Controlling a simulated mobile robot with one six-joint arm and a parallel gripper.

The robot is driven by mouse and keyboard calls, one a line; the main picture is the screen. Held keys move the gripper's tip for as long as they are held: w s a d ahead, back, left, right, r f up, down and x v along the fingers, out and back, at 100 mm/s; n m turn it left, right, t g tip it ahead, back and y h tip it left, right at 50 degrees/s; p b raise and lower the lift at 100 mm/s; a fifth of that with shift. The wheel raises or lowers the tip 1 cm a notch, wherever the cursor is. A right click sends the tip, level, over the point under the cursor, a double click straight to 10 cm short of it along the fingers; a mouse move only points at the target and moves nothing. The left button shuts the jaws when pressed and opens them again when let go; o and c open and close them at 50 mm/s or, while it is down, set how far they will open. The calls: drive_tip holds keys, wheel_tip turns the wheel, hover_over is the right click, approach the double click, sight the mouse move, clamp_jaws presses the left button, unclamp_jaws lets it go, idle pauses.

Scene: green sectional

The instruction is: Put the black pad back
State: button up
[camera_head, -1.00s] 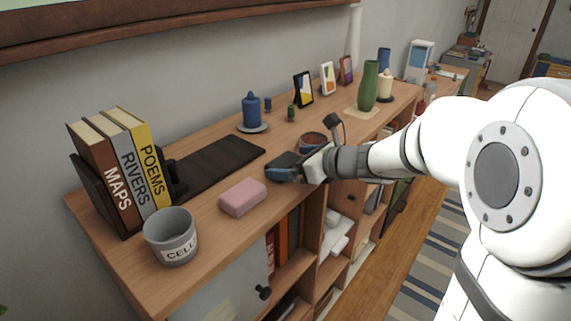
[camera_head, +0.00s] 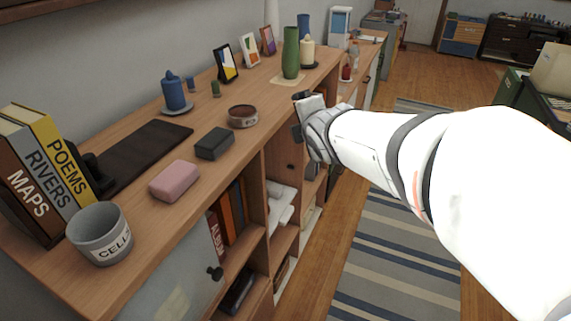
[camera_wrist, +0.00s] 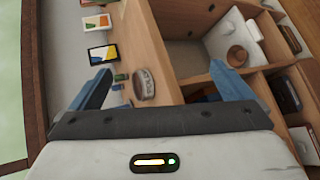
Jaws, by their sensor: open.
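A black block-like pad (camera_head: 214,143) lies flat on the wooden shelf top (camera_head: 255,90), between a pink block (camera_head: 174,181) and a round brown dish (camera_head: 242,116). A flat black mat (camera_head: 147,155) lies behind it, towards the wall. My gripper (camera_head: 298,116) is off the shelf's front edge, to the right of the pad and apart from it. In the wrist view my gripper (camera_wrist: 162,85) has its two blue fingers spread wide with nothing held between them. The pad cannot be made out in the wrist view.
A grey cup (camera_head: 101,236), books (camera_head: 45,165), a blue candle (camera_head: 174,92), picture frames (camera_head: 226,64) and a green vase (camera_head: 290,54) stand on the shelf top. Open cubbies (camera_head: 283,205) lie below its front edge. The floor with a striped rug (camera_head: 385,245) is clear.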

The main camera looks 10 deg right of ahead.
drive_tip(key=s+a+f+m+g, duration=0.1)
drive_tip(key=s+f+m+g, duration=0.3)
drive_tip(key=s+m, duration=0.5)
drive_tip(key=s+a+f+m+g, duration=0.2)
drive_tip(key=s+f+m+g, duration=0.3)
drive_tip(key=s+m, duration=0.5)
drive_tip(key=shift+s+f+m+y, duration=0.2)
drive_tip(key=shift+f+m+y, duration=0.2)
drive_tip(key=shift+f, duration=0.1)
